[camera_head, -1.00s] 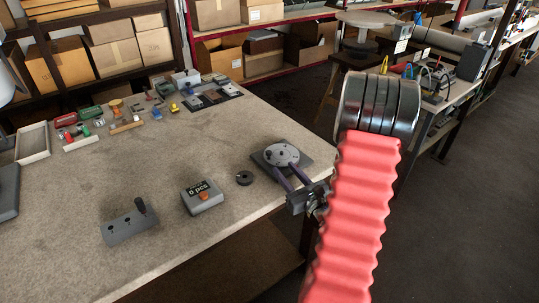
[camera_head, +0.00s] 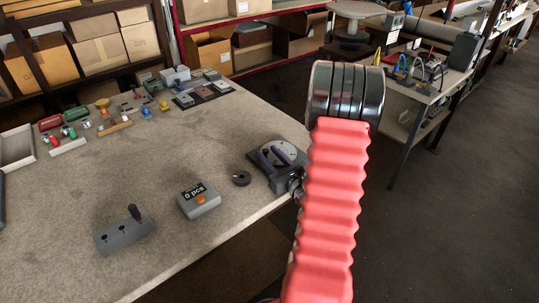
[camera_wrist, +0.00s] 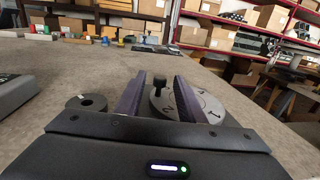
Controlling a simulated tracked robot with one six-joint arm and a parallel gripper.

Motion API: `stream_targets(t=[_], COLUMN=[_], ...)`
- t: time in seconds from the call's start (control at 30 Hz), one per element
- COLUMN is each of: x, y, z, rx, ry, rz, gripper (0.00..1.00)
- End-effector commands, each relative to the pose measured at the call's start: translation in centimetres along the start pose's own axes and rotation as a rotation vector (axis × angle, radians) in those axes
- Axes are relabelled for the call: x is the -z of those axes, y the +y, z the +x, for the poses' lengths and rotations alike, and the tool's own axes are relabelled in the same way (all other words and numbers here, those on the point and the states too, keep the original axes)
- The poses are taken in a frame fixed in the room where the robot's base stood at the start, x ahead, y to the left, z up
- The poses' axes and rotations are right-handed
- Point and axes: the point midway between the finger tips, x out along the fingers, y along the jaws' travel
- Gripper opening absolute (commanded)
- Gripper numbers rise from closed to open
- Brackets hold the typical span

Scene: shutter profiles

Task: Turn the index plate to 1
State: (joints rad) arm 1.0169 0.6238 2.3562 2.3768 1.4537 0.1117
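The index plate is a round grey disc (camera_head: 286,150) on a dark square base (camera_head: 262,175) near the table's right edge. In the wrist view the disc (camera_wrist: 208,103) shows a 1 at its right and a 2 nearer its middle. A black knob (camera_wrist: 152,92) stands up at its left part. My gripper (camera_head: 273,153) is open, its two dark fingers over the plate. In the wrist view my gripper (camera_wrist: 158,80) has the knob between its fingers, with gaps visible. The right finger hides part of the disc. I cannot tell whether the fingers touch the disc.
A black ring (camera_head: 242,178) lies left of the plate. A grey counter box (camera_head: 199,200) reading 0 pcs and a grey block with an upright lever (camera_head: 125,234) stand further left. Small parts and trays line the table's back. The table's middle is clear.

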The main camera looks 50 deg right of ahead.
Motion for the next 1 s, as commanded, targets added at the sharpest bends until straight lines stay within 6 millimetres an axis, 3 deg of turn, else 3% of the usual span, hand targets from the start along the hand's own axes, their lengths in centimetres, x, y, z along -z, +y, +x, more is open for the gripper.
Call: stream_targets(t=[0.5,1.0], x=[-0.02,-0.08], y=[-0.10,0.19], z=[-0.07,0.43], rx=[0.002,0.069], ry=[0.000,-0.002], rz=[0.000,0.001], gripper=[0.00,0.00])
